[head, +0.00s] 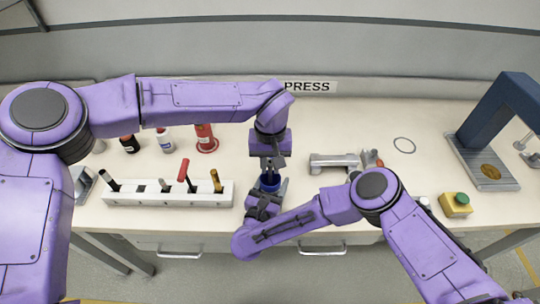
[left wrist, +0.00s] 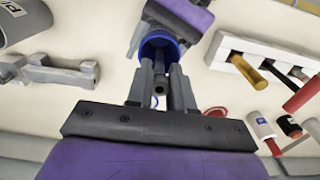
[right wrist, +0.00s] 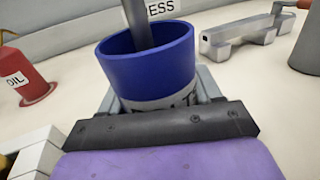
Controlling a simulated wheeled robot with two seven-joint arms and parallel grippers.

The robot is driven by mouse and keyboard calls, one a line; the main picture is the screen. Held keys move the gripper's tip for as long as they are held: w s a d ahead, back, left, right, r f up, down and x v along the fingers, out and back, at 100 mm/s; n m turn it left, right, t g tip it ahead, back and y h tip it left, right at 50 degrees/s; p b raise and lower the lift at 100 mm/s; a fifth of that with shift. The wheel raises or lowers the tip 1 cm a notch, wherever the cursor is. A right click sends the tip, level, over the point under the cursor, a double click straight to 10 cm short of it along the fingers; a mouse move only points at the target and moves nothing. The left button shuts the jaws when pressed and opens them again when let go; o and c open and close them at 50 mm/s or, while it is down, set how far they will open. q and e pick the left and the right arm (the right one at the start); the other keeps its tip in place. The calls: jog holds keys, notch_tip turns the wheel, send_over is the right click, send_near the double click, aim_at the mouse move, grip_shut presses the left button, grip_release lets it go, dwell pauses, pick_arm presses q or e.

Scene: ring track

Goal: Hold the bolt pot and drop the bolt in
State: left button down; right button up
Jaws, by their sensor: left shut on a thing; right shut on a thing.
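The blue bolt pot (head: 270,182) is near the front edge of the bench, held by my right gripper (head: 266,196). In the right wrist view the pot (right wrist: 150,72) is upright, with a grey finger on each side of its lower part. My left gripper (head: 270,162) points down directly above the pot. In the left wrist view its fingers (left wrist: 161,88) are shut on the dark grey bolt (left wrist: 160,82), with the pot rim (left wrist: 176,43) just beyond. A grey shaft (right wrist: 138,25) reaches inside the pot mouth in the right wrist view; the pot's floor is hidden.
A white tool rack (head: 150,197) stands left, with a red oil can (head: 205,138) and bottles behind. A grey metal fixture (head: 335,161) lies right of the pot. A blue press (head: 500,110) and a yellow button box (head: 456,205) are farther right.

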pick_arm(q)
jog(key=shift+f, duration=0.15)
jog(key=c, duration=0.9)
grip_release()
notch_tip(320, 180, up, 7)
jog(key=shift+r, duration=0.1)
dwell(0.4)
pick_arm(e)
jog(key=o, duration=1)
jog(key=shift+c, duration=0.2)
